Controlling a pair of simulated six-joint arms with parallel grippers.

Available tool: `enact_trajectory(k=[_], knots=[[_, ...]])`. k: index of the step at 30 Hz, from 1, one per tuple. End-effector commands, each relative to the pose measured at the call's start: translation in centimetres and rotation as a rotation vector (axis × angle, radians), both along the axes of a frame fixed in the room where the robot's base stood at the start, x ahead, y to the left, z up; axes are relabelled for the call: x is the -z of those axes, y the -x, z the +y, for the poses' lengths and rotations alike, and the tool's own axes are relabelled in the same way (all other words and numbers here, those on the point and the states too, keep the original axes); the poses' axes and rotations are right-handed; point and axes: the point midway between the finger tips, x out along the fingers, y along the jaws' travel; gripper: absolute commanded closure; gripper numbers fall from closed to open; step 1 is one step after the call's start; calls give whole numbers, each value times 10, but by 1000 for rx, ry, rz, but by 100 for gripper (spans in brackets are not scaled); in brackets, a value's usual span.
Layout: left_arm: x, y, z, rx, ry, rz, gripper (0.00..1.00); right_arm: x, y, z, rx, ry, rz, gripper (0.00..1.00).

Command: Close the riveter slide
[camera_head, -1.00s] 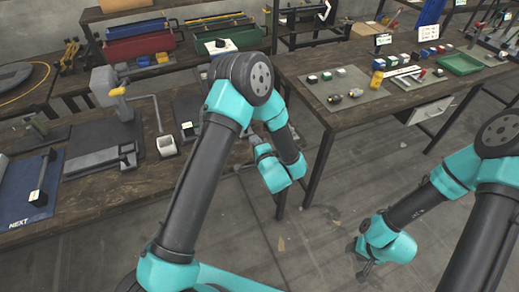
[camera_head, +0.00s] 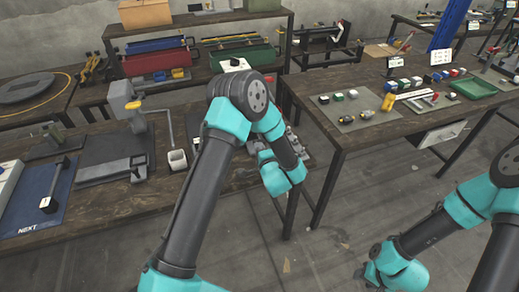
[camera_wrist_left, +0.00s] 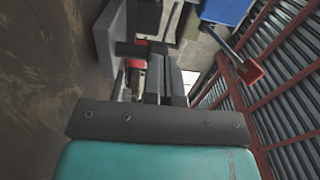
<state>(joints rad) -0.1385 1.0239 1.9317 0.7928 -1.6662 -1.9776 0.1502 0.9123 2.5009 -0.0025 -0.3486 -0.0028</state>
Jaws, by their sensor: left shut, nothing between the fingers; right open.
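A grey press-like machine (camera_head: 122,100) with a yellow part stands on a dark mat on the left bench. A low grey fixture (camera_head: 138,166) sits in front of it. I cannot tell which part is the riveter slide. My left gripper (camera_wrist_left: 165,85) shows in the left wrist view with its dark fingers together and empty. A grey block (camera_wrist_left: 115,38) is beyond them to the left. In the head view the left fingers are not clear behind my arm. My right gripper (camera_head: 370,272) hangs low at the right, over the floor, apart from the benches, and is open.
The right bench (camera_head: 340,135) holds small coloured blocks and a green tray (camera_head: 472,87). Open floor lies between. A red slatted rack (camera_wrist_left: 265,110) fills the wrist view's right.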

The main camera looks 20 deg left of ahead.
Motion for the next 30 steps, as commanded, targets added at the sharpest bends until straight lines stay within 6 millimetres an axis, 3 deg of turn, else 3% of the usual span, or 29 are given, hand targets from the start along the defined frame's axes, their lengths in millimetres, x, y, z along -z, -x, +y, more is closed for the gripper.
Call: enact_trajectory(k=[8,21,30], knots=[[0,-27,24,-3,1,-2,100,0,0,0,0,0,0,57],[0,-96,83,-3,-1,-2,100,0,0,0,0,0,0,57],[0,-116,100,0,0,0,100,0,0,0,0,0,0,57]])
